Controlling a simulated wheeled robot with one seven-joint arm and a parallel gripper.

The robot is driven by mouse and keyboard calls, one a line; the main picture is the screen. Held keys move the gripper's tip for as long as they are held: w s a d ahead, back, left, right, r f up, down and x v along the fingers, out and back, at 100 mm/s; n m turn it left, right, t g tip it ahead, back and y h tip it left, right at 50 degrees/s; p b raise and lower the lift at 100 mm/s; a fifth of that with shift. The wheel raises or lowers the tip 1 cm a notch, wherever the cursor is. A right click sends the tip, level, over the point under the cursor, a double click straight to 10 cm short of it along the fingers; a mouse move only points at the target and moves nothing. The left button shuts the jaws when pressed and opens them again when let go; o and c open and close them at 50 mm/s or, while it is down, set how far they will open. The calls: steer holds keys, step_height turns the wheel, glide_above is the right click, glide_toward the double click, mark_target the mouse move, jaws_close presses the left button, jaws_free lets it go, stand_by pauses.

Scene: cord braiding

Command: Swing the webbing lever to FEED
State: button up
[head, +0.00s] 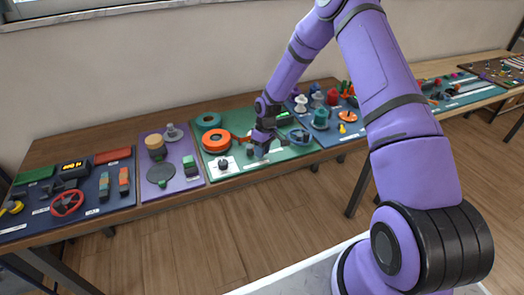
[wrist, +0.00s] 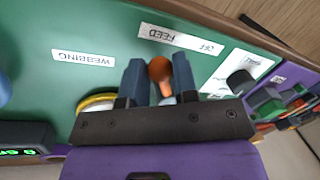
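The webbing lever's orange-brown knob (head: 249,139) is mostly hidden by my gripper in the head view. In the wrist view the knob (wrist: 160,70) lies between my two dark blue fingers and fills the gap between them. A grey stem shows just below it. A WEBBING label (wrist: 83,57) lies to the left.
A green-lit display (wrist: 22,151) is at the wrist view's lower left. A purple panel (head: 153,189) lies left in the head view; a blue panel with spools (head: 330,136) lies right.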

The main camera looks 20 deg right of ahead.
steer(key=o, duration=0.4)
steer(key=shift+r, duration=0.1)
step_height(320, 180, up, 10)
steer(key=w+d, duration=0.1)
steer(key=d, duration=0.1)
steer(key=shift+r, duration=0.2)
stand_by(0.4)
